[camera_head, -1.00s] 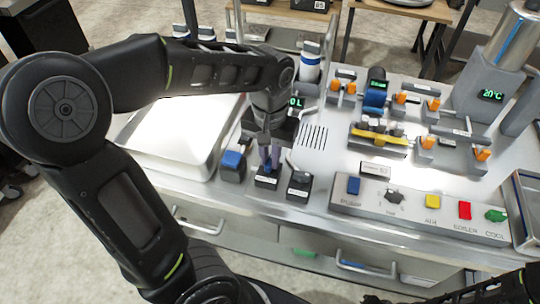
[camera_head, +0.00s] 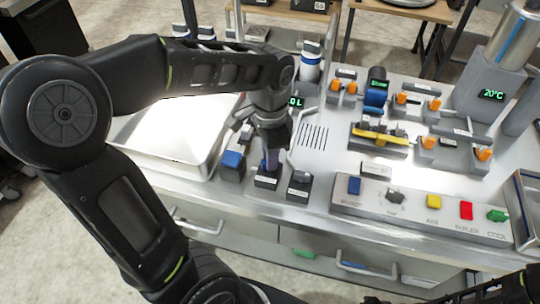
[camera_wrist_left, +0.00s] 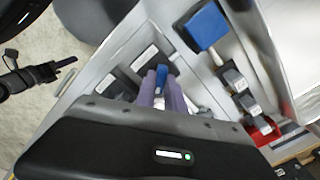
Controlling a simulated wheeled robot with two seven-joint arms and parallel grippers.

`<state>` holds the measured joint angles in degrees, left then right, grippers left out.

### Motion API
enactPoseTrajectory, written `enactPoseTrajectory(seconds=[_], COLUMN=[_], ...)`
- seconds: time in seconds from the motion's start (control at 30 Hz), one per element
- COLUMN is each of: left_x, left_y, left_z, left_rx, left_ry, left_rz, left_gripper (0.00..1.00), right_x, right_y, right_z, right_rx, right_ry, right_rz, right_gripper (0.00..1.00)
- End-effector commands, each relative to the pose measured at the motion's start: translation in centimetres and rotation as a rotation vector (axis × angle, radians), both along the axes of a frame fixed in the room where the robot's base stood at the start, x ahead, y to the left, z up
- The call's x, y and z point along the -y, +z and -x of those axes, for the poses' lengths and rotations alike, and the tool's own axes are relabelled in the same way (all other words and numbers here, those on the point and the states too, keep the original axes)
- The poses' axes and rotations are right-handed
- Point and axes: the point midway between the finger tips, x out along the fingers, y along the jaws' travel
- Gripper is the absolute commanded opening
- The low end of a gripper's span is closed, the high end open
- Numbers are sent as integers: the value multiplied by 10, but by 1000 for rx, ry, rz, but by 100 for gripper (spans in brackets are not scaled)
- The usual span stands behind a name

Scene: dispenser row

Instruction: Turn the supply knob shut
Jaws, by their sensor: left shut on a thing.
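My left gripper (camera_head: 271,160) points down at the middle of three small dark boxes near the counter's front edge. It is shut on a small blue knob (camera_wrist_left: 161,72), which shows between the purple-grey fingers in the left wrist view. The fingers hide most of this knob. I cannot read a label that names it as the supply knob. The middle box (camera_head: 266,182) is below the fingers. A left box (camera_head: 232,172) with a larger blue top and a right box (camera_head: 299,187) stand close on either side. A black arm part (camera_head: 522,287) shows at the lower right corner; its fingers are not clear.
A pale tray (camera_head: 150,160) lies left of the boxes. A sloped panel (camera_head: 410,212) with coloured buttons and a dark knob (camera_head: 395,196) is to the right. Orange-handled valves (camera_head: 428,143), a blue valve (camera_head: 375,98) and a metal tank (camera_head: 505,50) stand farther back.

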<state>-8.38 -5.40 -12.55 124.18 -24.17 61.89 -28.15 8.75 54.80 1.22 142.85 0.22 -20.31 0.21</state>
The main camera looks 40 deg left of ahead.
Motion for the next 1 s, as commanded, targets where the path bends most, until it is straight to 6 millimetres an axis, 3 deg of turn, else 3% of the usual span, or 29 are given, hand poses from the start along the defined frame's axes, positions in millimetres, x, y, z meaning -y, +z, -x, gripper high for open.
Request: enactPoseTrajectory(seconds=[0.5, 1.0], left_x=[0, 0], left_y=[1, 1], left_z=[-1, -1], left_rx=[3, 4], left_ry=[-457, -627], left_rz=[0, 0], left_gripper=[0, 0], right_x=[0, 0], right_y=[0, 0], right_z=[0, 0], right_rx=[0, 0], right_ry=[0, 0], right_rz=[0, 0], right_gripper=[0, 0])
